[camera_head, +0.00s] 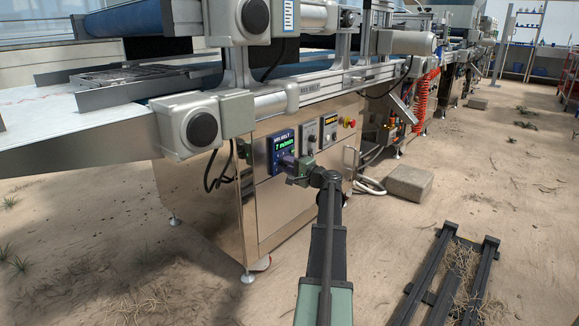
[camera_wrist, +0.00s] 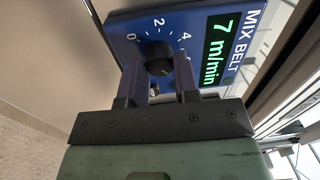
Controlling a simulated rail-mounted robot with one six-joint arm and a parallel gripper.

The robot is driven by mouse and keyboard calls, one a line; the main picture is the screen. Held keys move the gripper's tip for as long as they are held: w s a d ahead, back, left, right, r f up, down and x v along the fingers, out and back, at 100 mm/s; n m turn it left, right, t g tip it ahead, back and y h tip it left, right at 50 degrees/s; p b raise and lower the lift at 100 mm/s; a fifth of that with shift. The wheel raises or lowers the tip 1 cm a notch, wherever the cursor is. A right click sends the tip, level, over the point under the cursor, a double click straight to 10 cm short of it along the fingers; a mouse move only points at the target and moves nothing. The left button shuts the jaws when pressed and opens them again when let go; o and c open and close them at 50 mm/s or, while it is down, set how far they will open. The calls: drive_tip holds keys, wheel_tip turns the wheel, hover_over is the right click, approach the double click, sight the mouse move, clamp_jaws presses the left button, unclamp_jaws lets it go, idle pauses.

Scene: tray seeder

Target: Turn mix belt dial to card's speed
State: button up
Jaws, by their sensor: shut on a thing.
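The blue mix belt panel (camera_head: 283,143) is on the front of the steel cabinet; in the wrist view the panel (camera_wrist: 205,20) has a green display reading 7 m/min. Its black dial (camera_wrist: 157,50) is ringed by white marks, with 0, 2 and 4 visible; the rest of the scale is hidden. My gripper (camera_wrist: 159,68) is shut on the dial, one finger on each side. In the head view my gripper (camera_head: 293,166) covers the dial and the panel's lower part. I cannot make out a speed card for certain.
Two more control panels, one grey (camera_head: 308,135) and one with a yellow display (camera_head: 330,124), sit to the right, beside red and yellow buttons (camera_head: 348,122). A conveyor (camera_head: 90,125) juts out at left. A concrete block (camera_head: 408,181) and dark rails (camera_head: 455,275) lie on the ground.

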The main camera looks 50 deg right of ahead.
drive_tip(key=o, duration=0.9)
drive_tip(key=s, duration=1.1)
drive_tip(key=shift+a+f+b, duration=0.25)
drive_tip(key=shift+a+b, duration=0.05)
drive_tip(key=shift+a, duration=0.05)
drive_tip(key=shift+w+a, duration=0.1)
